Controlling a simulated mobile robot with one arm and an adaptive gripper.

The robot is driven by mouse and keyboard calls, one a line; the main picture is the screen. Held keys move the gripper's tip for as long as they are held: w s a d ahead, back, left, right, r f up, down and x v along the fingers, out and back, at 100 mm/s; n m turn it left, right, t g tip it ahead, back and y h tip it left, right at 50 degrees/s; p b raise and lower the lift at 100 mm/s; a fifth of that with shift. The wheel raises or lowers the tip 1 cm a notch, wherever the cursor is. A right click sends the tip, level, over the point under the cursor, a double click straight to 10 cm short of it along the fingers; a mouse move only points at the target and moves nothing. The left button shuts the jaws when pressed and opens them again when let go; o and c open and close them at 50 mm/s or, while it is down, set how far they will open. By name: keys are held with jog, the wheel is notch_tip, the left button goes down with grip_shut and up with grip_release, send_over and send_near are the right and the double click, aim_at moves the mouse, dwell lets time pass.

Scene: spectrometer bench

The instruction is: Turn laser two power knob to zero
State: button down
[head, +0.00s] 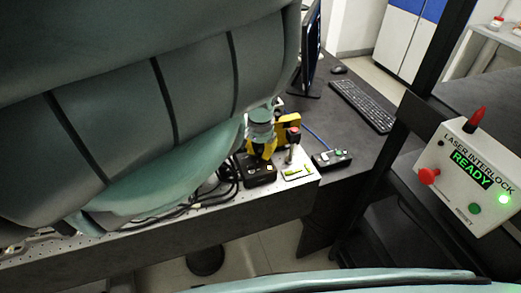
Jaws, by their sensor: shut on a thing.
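My gripper (263,152) is small in the head view. It points down at a black control box (259,174) near the front edge of the bench, with its tips at the top of the box. It is shut on a small knob there, which the fingers hide. The knob's setting and any label naming laser two cannot be read. A second black box (332,159) with small lit buttons lies to the right, apart from the gripper.
A light plate with a green-yellow marking (297,172) and a red-topped post stand just right of the gripper. Black cables (205,193) run along the bench to the left. A keyboard (362,105), monitor (310,45) and laser interlock box reading READY (470,172) are further right.

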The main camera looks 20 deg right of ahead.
aim_at(260, 151)
jog(key=n+p, duration=0.2)
jog(key=n, duration=0.2)
jog(key=shift+r, duration=0.1)
jog(key=shift+n+p, duration=0.9)
jog(key=shift+n, duration=0.4)
jog(key=c, duration=1.2)
grip_release()
jog(key=shift+o, duration=0.2)
jog(key=shift+r, duration=3.65)
